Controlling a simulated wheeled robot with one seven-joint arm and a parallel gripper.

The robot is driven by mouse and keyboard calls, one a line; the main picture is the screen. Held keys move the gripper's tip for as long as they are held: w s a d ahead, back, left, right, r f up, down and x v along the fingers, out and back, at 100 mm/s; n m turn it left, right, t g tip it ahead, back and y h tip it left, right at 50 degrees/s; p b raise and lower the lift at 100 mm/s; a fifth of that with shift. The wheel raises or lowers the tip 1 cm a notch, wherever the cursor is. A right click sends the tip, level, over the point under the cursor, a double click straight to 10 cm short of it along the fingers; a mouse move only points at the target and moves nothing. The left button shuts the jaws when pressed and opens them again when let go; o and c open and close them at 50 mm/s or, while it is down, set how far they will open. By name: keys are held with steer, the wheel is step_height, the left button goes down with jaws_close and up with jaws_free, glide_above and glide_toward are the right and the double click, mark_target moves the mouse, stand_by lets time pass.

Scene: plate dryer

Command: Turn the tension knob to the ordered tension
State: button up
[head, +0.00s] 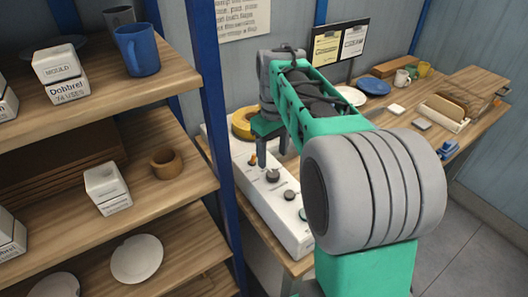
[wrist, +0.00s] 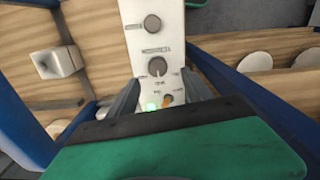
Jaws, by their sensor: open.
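A white control panel (head: 240,178) runs along the bench edge and carries several knobs. In the wrist view the panel (wrist: 134,43) shows a far dark round knob (wrist: 152,23), a nearer dark round knob (wrist: 157,66) with a light pointer mark, and a small part with an orange lever (wrist: 167,99) beside a lit green lamp (wrist: 151,106). The labels are too small to read, so I cannot tell which knob sets tension. My gripper (head: 273,160) points down over the panel, open and empty. Its fingers (wrist: 158,92) lie either side of the panel's near end, around the lever and lamp.
A wooden shelf rack (head: 170,75) with blue posts stands left, holding a blue mug (head: 137,50), white boxes and plates. A yellow ring (head: 241,122) sits behind the panel. Order cards (head: 340,46) hang at the back. Crockery and a file box (head: 444,112) occupy the right bench.

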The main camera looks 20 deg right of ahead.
mark_target(273, 173)
steer(key=shift+w+d, duration=0.3)
steer(key=shift+w, duration=0.05)
step_height(273, 173, down, 8)
steer(key=shift+s+r+p, duration=0.1)
steer(key=shift+r+p, duration=0.15)
steer(key=shift+p, duration=0.3)
jaws_close()
